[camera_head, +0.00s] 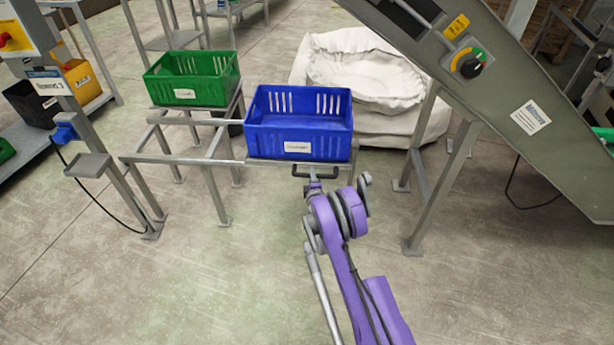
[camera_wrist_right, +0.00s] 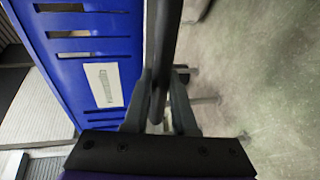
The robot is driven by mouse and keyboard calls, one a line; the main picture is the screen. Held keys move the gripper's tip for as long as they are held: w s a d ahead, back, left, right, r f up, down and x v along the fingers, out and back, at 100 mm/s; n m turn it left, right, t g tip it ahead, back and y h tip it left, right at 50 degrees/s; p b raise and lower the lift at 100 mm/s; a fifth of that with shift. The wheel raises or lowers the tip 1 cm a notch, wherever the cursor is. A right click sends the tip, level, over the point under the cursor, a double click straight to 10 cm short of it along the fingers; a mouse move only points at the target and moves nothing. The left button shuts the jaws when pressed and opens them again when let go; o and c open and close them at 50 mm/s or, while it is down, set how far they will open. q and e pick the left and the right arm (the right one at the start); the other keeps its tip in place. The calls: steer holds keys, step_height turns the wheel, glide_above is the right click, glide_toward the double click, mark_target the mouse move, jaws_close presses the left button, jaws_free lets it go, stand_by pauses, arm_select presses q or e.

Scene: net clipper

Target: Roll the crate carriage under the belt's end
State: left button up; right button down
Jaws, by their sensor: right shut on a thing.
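The blue crate (camera_head: 300,138) sits upright on the crate carriage (camera_head: 257,164) at the right part of a grey metal frame. The carriage's dark handle (camera_head: 328,174) sticks out at the front, below the crate's label. My right gripper (camera_head: 314,178) is at this handle. In the right wrist view, the fingers of my right gripper (camera_wrist_right: 158,88) are on both sides of the dark handle bar (camera_wrist_right: 162,45), closed on it, with the blue crate (camera_wrist_right: 95,55) beside them. The inclined belt conveyor (camera_head: 497,85) stands to the right of the crate. My left gripper is not in view.
A white bulk bag (camera_head: 362,75) stands behind. A conveyor leg (camera_head: 428,190) stands right of my arm. A post with a cable (camera_head: 125,190) is at left. The front floor is clear.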

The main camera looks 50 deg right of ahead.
steer(key=shift+s+d, duration=0.5)
steer(key=shift+s, duration=0.1)
steer(key=c, duration=0.7)
jaws_free()
steer(key=shift+s+d, duration=0.1)
steer(key=shift+s, duration=0.05)
steer(key=shift+c, duration=0.2)
steer(key=shift+s+a, duration=0.1)
steer(key=shift+a, duration=0.2)
steer(key=p+v, duration=0.1)
steer(key=v, duration=0.9)
steer(key=shift+p, duration=0.35)
steer(key=shift+a+r, duration=0.1)
steer(key=shift+r, duration=0.05)
